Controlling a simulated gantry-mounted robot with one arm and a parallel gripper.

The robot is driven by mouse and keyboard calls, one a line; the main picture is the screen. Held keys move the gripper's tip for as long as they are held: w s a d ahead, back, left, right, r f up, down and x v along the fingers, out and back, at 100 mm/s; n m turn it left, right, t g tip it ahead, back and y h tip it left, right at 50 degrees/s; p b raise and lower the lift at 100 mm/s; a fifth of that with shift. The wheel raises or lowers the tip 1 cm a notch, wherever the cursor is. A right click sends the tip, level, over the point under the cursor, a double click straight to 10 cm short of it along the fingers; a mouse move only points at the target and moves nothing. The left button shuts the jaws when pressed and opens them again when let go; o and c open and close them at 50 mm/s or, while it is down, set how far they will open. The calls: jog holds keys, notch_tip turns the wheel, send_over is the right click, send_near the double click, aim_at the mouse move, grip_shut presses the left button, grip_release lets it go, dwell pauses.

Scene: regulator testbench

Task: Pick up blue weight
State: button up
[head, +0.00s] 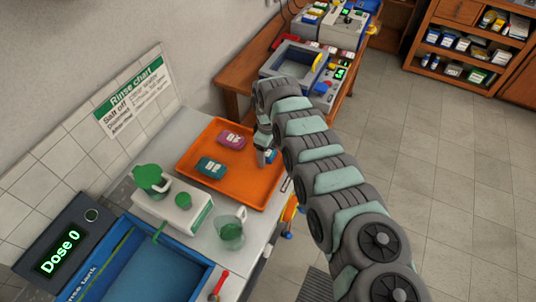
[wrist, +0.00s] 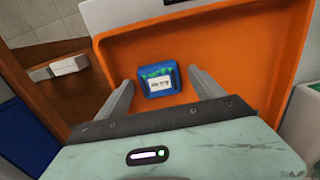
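The blue weight (wrist: 158,79) lies on the orange tray (wrist: 225,30) and shows a white label in the wrist view. In the head view the blue weight (head: 271,156) is partly hidden by my gripper, near the tray's right side. My gripper (wrist: 162,85) is open, with one finger on each side of the blue weight and a visible gap to each. In the head view my gripper (head: 266,148) points down over the tray (head: 245,190); its fingers are hard to make out there. I cannot tell how far above the weight the fingertips are.
A teal weight (head: 211,167) and a pink-purple weight (head: 232,139) lie on the same tray, left of my gripper. A white box with green jugs (head: 172,208) and a blue tank (head: 150,268) stand nearer. A wooden bench with machines (head: 290,60) is behind.

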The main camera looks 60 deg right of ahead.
grip_shut()
dwell(0.7)
